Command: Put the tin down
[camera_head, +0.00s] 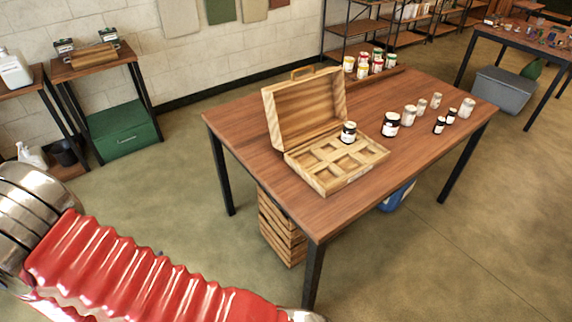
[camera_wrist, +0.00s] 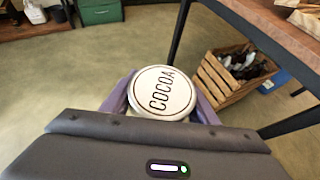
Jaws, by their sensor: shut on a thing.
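In the wrist view my gripper (camera_wrist: 160,103) is shut on a tin (camera_wrist: 161,92) with a round white lid that reads COCOA. The purple fingers are at both sides of the lid, and the tin's body is mostly hidden below it. The tin is held over the floor, beside the table's leg. In the head view the wooden table (camera_head: 245,132) stands ahead, and an open wooden box (camera_head: 322,184) with compartments is on it. A jar (camera_head: 348,133) with a dark label stands in a back compartment. My gripper and the held tin are out of the head view.
Several jars (camera_head: 391,124) stand on the table right of the box, with more near a back shelf strip (camera_head: 378,77). A slatted crate (camera_head: 281,226) is under the table; it also shows in the wrist view (camera_wrist: 222,92). The table's near left top is clear.

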